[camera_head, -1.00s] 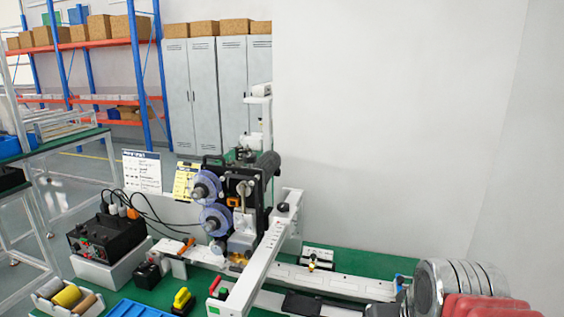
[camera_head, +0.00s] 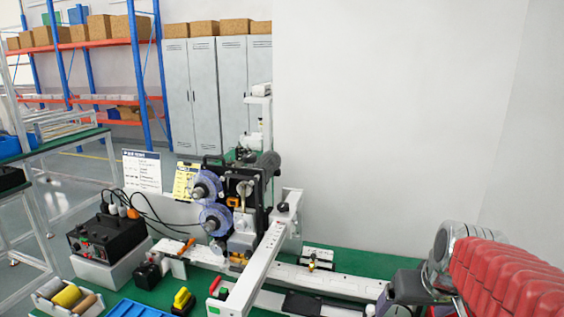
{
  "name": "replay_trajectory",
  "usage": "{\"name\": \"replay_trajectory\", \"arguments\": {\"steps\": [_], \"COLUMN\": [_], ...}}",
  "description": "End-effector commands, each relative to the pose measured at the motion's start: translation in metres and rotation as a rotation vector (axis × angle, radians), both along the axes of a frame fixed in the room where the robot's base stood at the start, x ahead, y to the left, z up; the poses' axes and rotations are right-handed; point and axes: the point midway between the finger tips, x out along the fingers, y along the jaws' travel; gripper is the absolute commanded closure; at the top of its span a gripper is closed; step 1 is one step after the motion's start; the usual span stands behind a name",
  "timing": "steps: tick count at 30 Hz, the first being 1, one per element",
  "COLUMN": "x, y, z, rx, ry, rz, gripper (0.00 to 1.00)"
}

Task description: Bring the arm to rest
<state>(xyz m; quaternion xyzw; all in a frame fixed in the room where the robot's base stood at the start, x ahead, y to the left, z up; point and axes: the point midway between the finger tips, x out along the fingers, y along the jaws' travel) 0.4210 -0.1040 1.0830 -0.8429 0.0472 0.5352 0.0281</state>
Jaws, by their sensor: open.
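My arm shows at the lower right, with a silver joint and a red ribbed cover. My gripper (camera_head: 388,299) is at the bottom edge, just left of the silver joint, over the right end of the white rail of the coder machine. It is open, and I see nothing held in it. Its lower part is cut off by the frame. The coder machine (camera_head: 240,205), with two bluish reels and a dark body, stands left of my arm and apart from it.
A black control box (camera_head: 106,240), a yellow-handled tool (camera_head: 182,299) and a blue tray (camera_head: 138,309) are at the left. The space before the white wall (camera_head: 390,120) is clear.

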Motion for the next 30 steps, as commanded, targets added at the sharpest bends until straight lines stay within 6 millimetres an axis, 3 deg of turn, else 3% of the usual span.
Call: {"name": "replay_trajectory", "arguments": {"steps": [30], "x": [0.054], "y": [-0.097], "z": [-0.033], "rx": [0.005], "ry": [0.023], "rz": [-0.075], "gripper": [0.12]}}
